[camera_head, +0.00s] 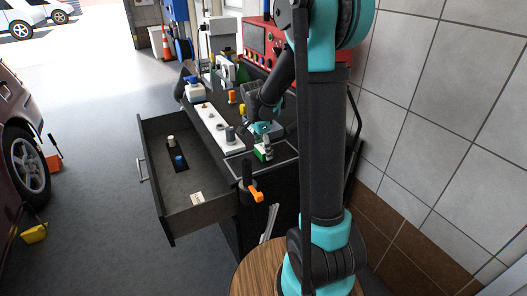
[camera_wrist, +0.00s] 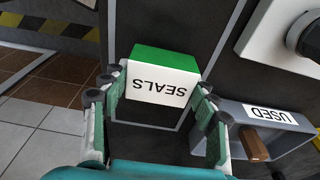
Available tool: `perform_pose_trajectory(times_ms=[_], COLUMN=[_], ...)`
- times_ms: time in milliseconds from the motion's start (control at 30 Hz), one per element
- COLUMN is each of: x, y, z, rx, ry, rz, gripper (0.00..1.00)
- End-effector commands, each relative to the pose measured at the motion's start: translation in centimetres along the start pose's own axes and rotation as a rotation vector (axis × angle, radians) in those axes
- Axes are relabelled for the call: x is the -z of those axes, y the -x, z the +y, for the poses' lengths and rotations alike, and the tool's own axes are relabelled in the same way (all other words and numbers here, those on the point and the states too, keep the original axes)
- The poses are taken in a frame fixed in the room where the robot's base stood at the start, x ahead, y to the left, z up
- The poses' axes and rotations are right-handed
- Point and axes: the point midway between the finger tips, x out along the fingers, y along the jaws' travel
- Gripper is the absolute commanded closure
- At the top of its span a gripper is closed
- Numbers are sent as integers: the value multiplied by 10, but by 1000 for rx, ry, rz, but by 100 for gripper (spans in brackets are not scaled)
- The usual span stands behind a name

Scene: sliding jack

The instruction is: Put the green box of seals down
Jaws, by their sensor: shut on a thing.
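The green box of seals (camera_wrist: 165,62), with a white "SEALS" label, sits between the fingers of my gripper (camera_wrist: 157,100) in the wrist view. The fingers are shut on its sides. In the head view the box (camera_head: 263,153) shows small below my gripper (camera_head: 263,137), over the pale-outlined area (camera_head: 283,163) at the near end of the black bench top. I cannot tell whether its underside touches the surface.
A white strip (camera_head: 213,125) with small parts lies on the bench. A red cabinet (camera_head: 262,40) stands behind; a tiled wall is right.

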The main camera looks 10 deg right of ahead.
Motion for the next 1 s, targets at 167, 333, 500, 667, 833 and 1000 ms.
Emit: perform_pose_trajectory(times_ms=[167,333,500,667,833,1000], x=[-1,-1,-2,-2,-2,-1], y=[-8,-8,-11,-11,-10,-8], z=[0,0,0,0,0,0], rx=[0,0,0,0,0,0], ry=[0,0,0,0,0,0], rz=[0,0,0,0,0,0], gripper=[69,69,37,20,20,20])
